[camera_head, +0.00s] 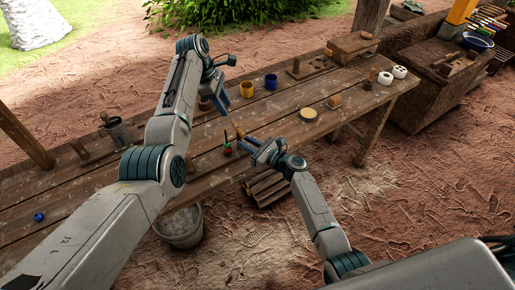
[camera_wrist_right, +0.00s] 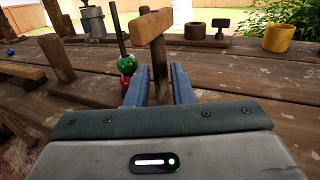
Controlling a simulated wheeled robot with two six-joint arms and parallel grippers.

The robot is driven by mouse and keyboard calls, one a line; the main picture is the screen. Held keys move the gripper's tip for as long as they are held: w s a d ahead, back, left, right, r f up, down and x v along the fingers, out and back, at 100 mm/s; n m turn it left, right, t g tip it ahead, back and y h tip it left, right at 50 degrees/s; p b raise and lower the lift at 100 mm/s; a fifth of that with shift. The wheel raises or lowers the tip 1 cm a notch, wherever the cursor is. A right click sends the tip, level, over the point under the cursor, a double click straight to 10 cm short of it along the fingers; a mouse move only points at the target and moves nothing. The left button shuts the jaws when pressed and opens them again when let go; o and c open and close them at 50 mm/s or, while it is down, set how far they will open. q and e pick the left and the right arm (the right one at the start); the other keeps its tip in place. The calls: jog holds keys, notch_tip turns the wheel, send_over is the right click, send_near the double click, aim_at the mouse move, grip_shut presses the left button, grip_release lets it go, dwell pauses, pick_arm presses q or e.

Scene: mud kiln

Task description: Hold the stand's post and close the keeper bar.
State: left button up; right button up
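A wooden post with a short bar across its top (camera_wrist_right: 157,50) stands upright between my right gripper's fingers in the right wrist view. A dark rod with a green ball (camera_wrist_right: 126,61) and a red ball below it stands just left of the post. In the head view these balls (camera_head: 228,147) show at the table's front edge, beside my right gripper (camera_head: 250,145). My right gripper is open around the post, with narrow gaps at its sides. My left gripper (camera_head: 220,101) hangs above the table, behind the balls; its finger gap is unclear. I cannot tell which piece is the keeper bar.
On the wooden table (camera_head: 170,185) stand a yellow mug (camera_head: 247,90), a blue mug (camera_head: 271,82), a metal can (camera_head: 118,131) and a round pale disc (camera_head: 308,114). A bucket (camera_head: 181,228) and stacked wood (camera_head: 268,187) are below the front edge. The table's left part is mostly clear.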

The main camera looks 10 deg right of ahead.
aim_at(237, 146)
jog(key=shift+x, duration=2.65)
grip_shut()
